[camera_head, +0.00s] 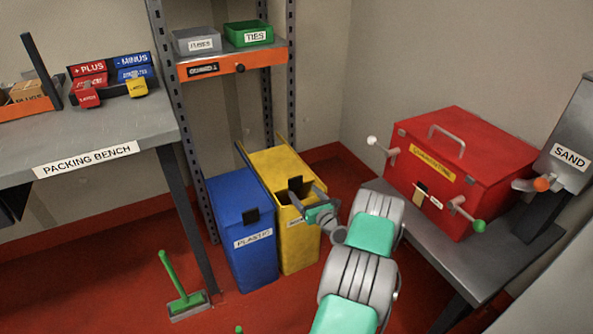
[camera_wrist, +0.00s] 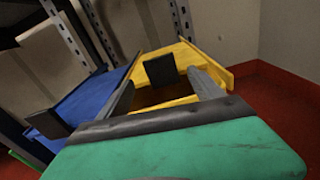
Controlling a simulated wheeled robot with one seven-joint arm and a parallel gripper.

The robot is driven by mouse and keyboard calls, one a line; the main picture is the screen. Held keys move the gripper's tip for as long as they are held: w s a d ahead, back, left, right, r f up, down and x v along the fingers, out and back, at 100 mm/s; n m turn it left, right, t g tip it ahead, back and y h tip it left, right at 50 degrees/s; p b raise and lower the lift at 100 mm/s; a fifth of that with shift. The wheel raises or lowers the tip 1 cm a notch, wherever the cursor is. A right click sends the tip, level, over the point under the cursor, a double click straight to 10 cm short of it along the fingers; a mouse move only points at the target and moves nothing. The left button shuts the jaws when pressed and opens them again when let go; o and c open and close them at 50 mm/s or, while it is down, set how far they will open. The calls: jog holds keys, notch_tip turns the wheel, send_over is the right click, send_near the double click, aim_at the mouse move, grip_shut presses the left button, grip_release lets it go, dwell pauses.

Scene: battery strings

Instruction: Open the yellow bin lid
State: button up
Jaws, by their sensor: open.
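The yellow bin (camera_head: 299,251) stands on the floor at the centre, beside the blue bin. Its yellow lid (camera_head: 275,160) has a dark tab (camera_head: 295,183) at the front edge. In the wrist view the yellow lid (camera_wrist: 187,54) and its dark tab (camera_wrist: 159,70) are straight ahead. My gripper (camera_head: 299,193) is at the top front of the yellow bin. In the wrist view my gripper (camera_wrist: 160,84) is open, one finger on each side of the tab and apart from it.
The blue PLASTIC bin (camera_head: 242,215) is close on the left. A shelf rack (camera_head: 230,62) rises behind, and the packing bench (camera_head: 100,150) is further left. A red box (camera_head: 460,165) sits on a grey table at right. A green-handled brush (camera_head: 186,300) stands on the floor.

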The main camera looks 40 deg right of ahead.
aim_at(296, 179)
jog(key=shift+n, duration=0.5)
jog(key=x, duration=0.2)
jog(key=r+b+x, duration=0.1)
jog(key=x, duration=0.1)
jog(key=b+x, duration=0.1)
jog(key=x, duration=0.2)
jog(key=shift+w+r, duration=0.15)
jog(key=shift+r, duration=0.1)
jog(key=shift+w+d+r, duration=0.1)
jog(key=shift+w, duration=0.2)
jog(key=shift+c, duration=0.2)
grip_shut()
